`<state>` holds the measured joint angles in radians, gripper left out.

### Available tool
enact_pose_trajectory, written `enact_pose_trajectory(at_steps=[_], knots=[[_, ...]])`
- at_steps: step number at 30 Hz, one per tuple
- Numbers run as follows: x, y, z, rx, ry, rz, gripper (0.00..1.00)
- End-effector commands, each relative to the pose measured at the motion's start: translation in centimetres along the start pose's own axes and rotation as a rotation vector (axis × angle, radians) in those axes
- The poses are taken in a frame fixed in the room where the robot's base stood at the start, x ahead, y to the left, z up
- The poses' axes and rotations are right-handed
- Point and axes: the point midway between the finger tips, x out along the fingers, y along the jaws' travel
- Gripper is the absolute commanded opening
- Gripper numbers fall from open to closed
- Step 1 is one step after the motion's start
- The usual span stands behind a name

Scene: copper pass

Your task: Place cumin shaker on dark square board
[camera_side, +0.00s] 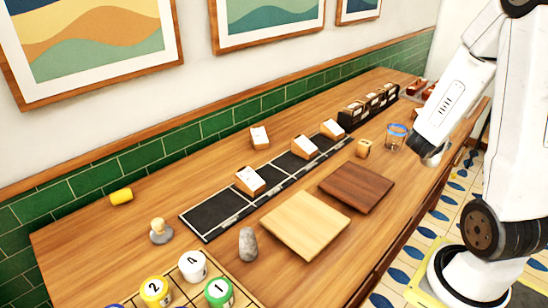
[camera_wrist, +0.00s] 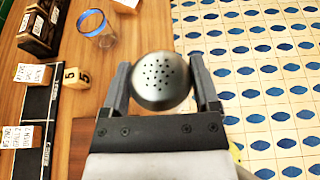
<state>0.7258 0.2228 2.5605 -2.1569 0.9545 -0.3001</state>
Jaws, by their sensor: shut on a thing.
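A metal shaker (camera_wrist: 160,80) with a perforated domed top is between my gripper's (camera_wrist: 163,90) two fingers, which are shut on it. Any label on it is hidden. In the side view my gripper (camera_side: 434,156) is at the right, above the table's front edge, beyond the dark board, with the shaker barely visible there. The dark square board (camera_side: 356,187) lies flat on the table with nothing on it, next to the light board. Part of the dark board (camera_wrist: 88,140) shows at lower left in the wrist view.
A blue-rimmed glass (camera_side: 395,140) and a small wooden block (camera_side: 363,148) stand behind the dark board. A light board (camera_side: 305,225) lies at its left. A black sectioned strip (camera_side: 212,214) holds several labelled blocks. A grey cylinder (camera_side: 247,244) and numbered cylinders (camera_side: 193,266) stand nearer.

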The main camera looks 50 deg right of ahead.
Motion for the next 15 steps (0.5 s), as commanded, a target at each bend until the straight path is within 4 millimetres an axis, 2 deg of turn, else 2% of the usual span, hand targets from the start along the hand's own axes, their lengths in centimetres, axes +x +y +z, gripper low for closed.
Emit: enact_pose_trajectory(at_steps=[8, 15], knots=[[-0.1, 0.7, -0.1, -0.003, -0.002, 0.01, 0.15], [-1.0, 3.8, -0.8, -0.02, -0.002, 0.051, 0.15]])
